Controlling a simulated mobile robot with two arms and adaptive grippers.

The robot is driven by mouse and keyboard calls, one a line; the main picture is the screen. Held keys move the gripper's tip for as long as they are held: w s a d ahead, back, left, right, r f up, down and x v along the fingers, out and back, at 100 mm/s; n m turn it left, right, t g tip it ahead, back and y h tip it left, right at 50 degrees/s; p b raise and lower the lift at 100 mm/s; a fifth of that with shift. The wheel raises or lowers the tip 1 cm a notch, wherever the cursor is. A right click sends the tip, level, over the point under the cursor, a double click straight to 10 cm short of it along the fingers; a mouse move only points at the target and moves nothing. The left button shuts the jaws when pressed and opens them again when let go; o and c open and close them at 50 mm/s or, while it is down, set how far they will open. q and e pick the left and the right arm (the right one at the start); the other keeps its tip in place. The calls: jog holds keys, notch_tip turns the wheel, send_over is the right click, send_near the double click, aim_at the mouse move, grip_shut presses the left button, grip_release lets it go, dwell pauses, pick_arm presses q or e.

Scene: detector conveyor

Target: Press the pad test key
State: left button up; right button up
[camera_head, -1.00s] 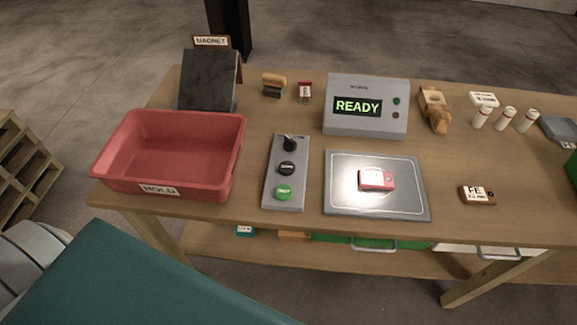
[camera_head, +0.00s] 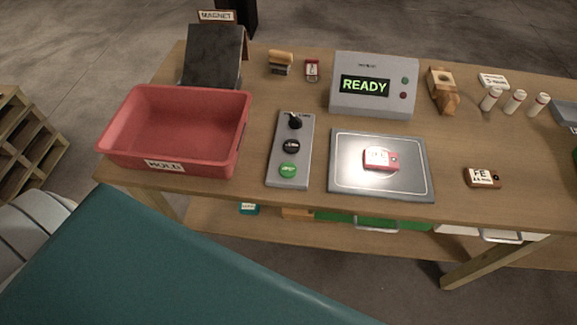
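A grey key panel (camera_head: 276,166) lies on the table between the red tray and the metal pad. It carries a black knob (camera_head: 295,121) at the back, a black key (camera_head: 291,146) in the middle and a green key (camera_head: 288,170) at the front. The key lettering is too small to read surely. The metal pad (camera_head: 345,178) holds a small red and white block (camera_head: 379,158). Behind it a grey display unit (camera_head: 372,99) shows READY (camera_head: 365,87) in green. Neither gripper is in view.
A red tray marked HOLD (camera_head: 206,165) stands at the left, before a dark slanted MAGNET stand (camera_head: 213,57). A brown FE block (camera_head: 482,177) lies right of the pad. Several white cylinders (camera_head: 515,102) stand back right. A teal surface (camera_head: 150,265) fills the lower left.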

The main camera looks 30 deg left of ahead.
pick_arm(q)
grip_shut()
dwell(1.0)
